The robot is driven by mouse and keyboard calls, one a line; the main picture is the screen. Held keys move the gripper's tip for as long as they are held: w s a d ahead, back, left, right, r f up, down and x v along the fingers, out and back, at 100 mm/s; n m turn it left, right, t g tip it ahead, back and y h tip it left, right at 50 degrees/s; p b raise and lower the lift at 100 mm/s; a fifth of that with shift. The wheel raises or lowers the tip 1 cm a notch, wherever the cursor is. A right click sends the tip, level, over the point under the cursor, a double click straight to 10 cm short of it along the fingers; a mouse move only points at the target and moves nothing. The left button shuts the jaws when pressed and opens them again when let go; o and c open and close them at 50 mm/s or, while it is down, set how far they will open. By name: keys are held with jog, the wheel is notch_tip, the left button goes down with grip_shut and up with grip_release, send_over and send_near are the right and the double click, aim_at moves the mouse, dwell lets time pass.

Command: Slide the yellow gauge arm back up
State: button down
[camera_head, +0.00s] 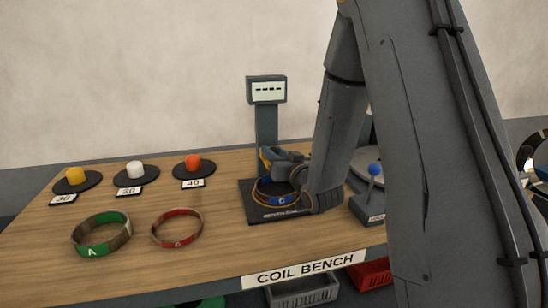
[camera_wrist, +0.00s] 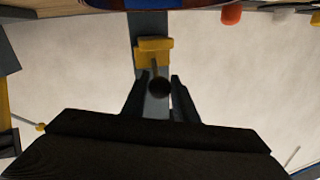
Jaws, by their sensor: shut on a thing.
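The gauge (camera_head: 266,120) stands at the back of the bench, a grey post with a small display showing dashes. Its yellow arm (camera_head: 263,155) is low on the post, partly hidden by my gripper (camera_head: 290,160). The wrist view shows the yellow slide (camera_wrist: 153,50) on the post, with a rod and dark round knob (camera_wrist: 158,86) reaching between my fingers (camera_wrist: 159,95). My gripper is shut on that knob. The blue coil marked C (camera_head: 281,200) lies on the gauge's dark base (camera_head: 251,212), below the arm. Its edge shows in the wrist view (camera_wrist: 185,3).
A green coil A (camera_head: 92,251) and a red coil (camera_head: 177,243) lie front left. Yellow (camera_head: 75,176), white (camera_head: 135,168) and orange (camera_head: 193,161) pegs stand on discs behind them. A blue-knobbed lever (camera_head: 376,170) is right of my gripper. Grey (camera_head: 303,290) and red (camera_head: 370,274) bins sit below the front edge.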

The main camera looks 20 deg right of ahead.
jog(key=shift+r+p, duration=0.35)
jog(key=shift+r, duration=1.1)
jog(key=shift+w, duration=0.1)
jog(key=c, duration=1.4)
grip_release()
jog(key=shift+r, duration=0.1)
jog(key=shift+c, duration=0.2)
jog(key=shift+s, duration=0.25)
jog(key=s+d, duration=0.1)
jog(key=s, duration=0.6)
jog(key=shift+s+d+b, duration=0.2)
jog(key=shift+d+b, duration=0.05)
jog(key=shift+b, duration=0.2)
